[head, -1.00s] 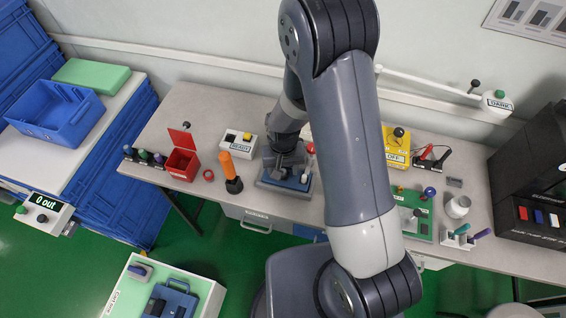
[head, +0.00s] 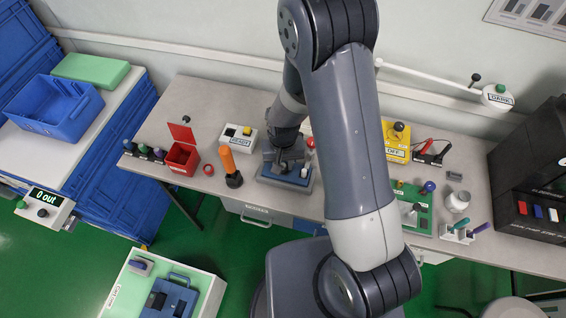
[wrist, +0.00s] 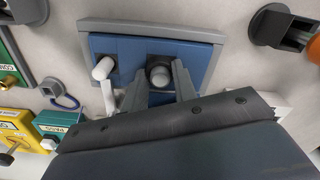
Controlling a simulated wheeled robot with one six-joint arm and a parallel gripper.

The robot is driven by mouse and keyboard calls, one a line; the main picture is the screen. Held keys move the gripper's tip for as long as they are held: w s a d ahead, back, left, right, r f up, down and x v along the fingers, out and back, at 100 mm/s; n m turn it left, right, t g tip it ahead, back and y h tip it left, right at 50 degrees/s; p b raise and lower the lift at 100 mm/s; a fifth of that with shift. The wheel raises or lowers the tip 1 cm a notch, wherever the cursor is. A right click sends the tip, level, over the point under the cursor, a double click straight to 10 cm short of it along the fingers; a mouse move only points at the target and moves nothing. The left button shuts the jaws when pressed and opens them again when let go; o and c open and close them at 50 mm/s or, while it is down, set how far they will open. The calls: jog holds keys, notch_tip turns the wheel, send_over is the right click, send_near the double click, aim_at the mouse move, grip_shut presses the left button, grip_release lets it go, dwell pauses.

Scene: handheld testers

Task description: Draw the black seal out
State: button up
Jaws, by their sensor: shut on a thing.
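A blue block in a grey tray-like fixture (wrist: 208,28) fills the top of the wrist view; in the head view it is the blue-grey fixture (head: 265,178) on the bench. My gripper (wrist: 160,80) is over its front, with one finger on each side of a dark round-headed piece (wrist: 160,73), which appears to be the black seal. The fingers are shut on it. The piece stands at a dark recess in the blue block; how deep it sits is hidden. In the head view my gripper (head: 287,160) is down at the fixture, and the seal is hidden there.
A white peg (wrist: 103,68) stands close left of the fingers. In the head view, an orange-handled tool (head: 229,163) and a red open box (head: 182,157) are left of the fixture. A green board (head: 412,222) is to the right, and a READY box (head: 236,137) is behind left.

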grip_shut()
jog(key=shift+r, duration=0.2)
jog(key=shift+r+p, duration=1.8)
jog(key=shift+r, duration=1.1)
